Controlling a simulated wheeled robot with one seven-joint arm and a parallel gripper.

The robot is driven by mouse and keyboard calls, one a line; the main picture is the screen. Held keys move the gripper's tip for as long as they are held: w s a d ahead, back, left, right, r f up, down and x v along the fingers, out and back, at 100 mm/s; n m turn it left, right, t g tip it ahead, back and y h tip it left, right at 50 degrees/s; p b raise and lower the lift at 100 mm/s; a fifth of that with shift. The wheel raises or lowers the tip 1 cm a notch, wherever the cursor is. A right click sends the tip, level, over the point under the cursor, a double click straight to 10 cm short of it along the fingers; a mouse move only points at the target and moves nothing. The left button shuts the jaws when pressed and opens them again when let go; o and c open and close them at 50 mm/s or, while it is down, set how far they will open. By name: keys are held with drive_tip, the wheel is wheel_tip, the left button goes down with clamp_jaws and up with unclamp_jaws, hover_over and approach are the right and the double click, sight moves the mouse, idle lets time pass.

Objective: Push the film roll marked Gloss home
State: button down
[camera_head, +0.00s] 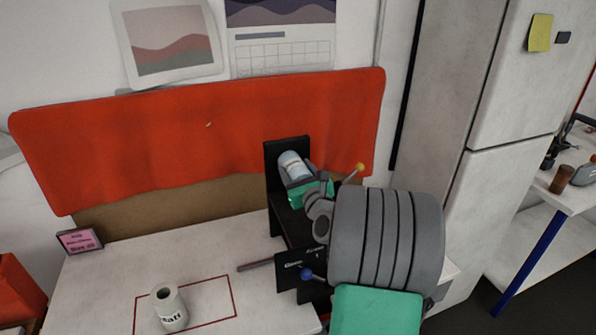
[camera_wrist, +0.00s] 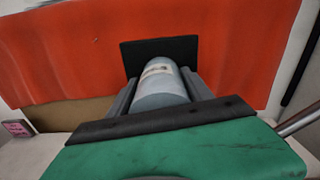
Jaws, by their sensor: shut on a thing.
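A pale blue-grey film roll (camera_head: 292,166) with a light label is at the black holder (camera_head: 286,150), near its tall back plate. Its label is too small to read. My gripper (camera_head: 301,177) is shut on this roll; in the wrist view the fingers lie on both sides of the roll (camera_wrist: 162,85), whose far end is close to the black plate (camera_wrist: 158,50). I cannot tell whether they touch. A second, whitish roll (camera_head: 169,308) with dark lettering, seemingly ending in "att", stands upright on the table at the left.
A red outlined rectangle (camera_head: 235,297) surrounds the upright roll. A pink sign (camera_head: 80,240) stands at the left. A red cloth (camera_head: 200,135) hangs behind.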

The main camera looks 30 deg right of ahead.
drive_tip(key=shift+c, duration=1.8)
unclamp_jaws()
drive_tip(key=shift+s, duration=0.1)
drive_tip(key=shift+s+f+b, duration=0.15)
drive_tip(key=shift+s+b, duration=0.15)
drive_tip(key=b+v, duration=0.2)
drive_tip(key=v, duration=0.5)
